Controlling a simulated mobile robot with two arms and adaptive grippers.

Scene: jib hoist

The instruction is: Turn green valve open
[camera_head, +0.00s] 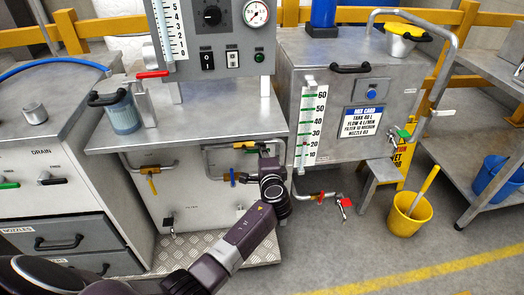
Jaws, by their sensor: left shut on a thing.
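My left arm reaches up from the bottom left to the pipework on the front of the grey cabinet. My left gripper (267,158) is shut at the pipe loop near the cabinet's right edge. My right gripper is out of view.
A blue-handled valve (232,176) and a yellow-handled valve (152,182) sit on nearby pipes. A red-handled tap (346,202) is under the mix tank (290,75), which has a green tap (403,134). A yellow bucket (409,215) stands on open floor at right.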

